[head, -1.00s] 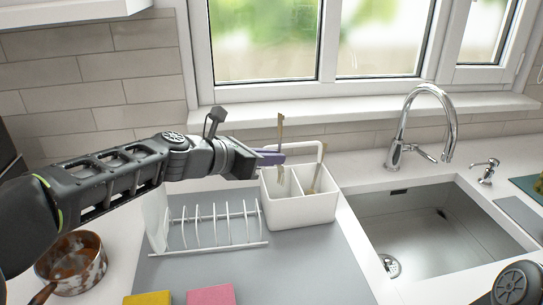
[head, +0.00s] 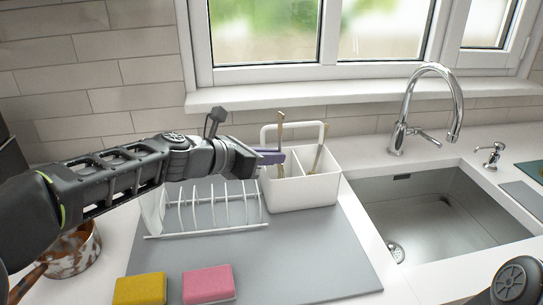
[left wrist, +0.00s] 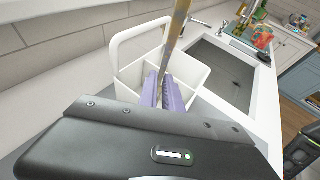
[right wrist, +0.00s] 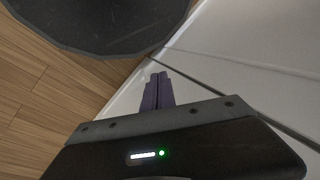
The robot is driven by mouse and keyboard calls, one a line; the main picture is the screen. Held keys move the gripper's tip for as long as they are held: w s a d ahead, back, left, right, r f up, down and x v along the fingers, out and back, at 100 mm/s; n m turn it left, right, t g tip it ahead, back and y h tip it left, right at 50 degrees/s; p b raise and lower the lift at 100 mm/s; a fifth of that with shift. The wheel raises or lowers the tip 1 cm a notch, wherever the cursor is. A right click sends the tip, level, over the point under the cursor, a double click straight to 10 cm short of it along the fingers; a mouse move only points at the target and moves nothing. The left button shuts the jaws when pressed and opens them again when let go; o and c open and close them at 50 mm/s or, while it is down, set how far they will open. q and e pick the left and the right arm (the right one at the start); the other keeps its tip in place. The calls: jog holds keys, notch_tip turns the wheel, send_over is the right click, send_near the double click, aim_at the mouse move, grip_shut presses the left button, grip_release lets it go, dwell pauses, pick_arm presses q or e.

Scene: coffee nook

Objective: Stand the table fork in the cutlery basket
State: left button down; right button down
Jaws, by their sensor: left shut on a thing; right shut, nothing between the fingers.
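The table fork (head: 281,128) is roughly upright in my left gripper (head: 272,157), whose purple fingers are shut on it. They hold it at the left side of the white cutlery basket (head: 305,193), by the left compartment. The fork's lower part is hidden by the fingers and the basket. In the left wrist view the fork (left wrist: 177,35) rises between the fingertips (left wrist: 166,90), with the basket (left wrist: 127,88) behind. Another utensil (head: 318,158) leans in the right compartment. My right gripper (right wrist: 157,90) is shut and empty in the right wrist view, away from the basket.
A white dish rack (head: 210,232) stands left of the basket on a grey mat (head: 300,260). A yellow sponge (head: 140,290) and a pink sponge (head: 208,284) lie in front. The sink (head: 430,210) with its tap is to the right. A stained pot (head: 75,250) is at left.

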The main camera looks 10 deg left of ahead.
pick_arm(q)
jog(key=c, duration=1.5)
grip_release()
jog(key=shift+o, duration=0.2)
jog(key=v, duration=0.7)
jog(key=shift+s+a+p, duration=0.25)
jog(key=shift+s+p, duration=0.05)
